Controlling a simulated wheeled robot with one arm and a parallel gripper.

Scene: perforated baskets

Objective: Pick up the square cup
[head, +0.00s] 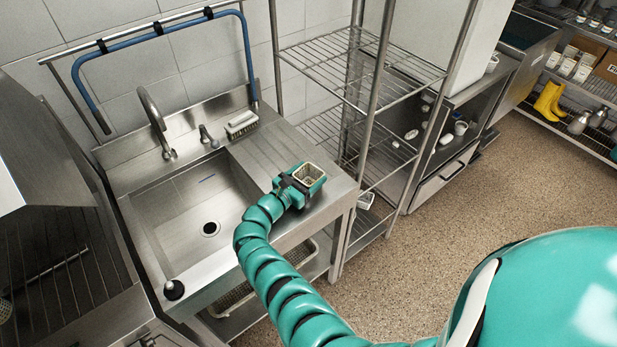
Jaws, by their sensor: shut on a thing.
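The square cup (309,174) is in the head view, above the right end of the sink's steel drainboard. Its open top shows a light rim and a speckled, pale inside. My gripper (297,184) reaches it from the lower left and is shut on it. The gripper's fingers are small and dark here, and part of the cup's side is hidden by them. I cannot tell whether the cup still touches the drainboard.
The sink basin (200,212) with a tall faucet (155,122) lies left of my gripper. A brush (241,122) lies at the sink's back edge. A wire shelf rack (360,70) stands close on the right. The speckled floor (450,210) is open at right.

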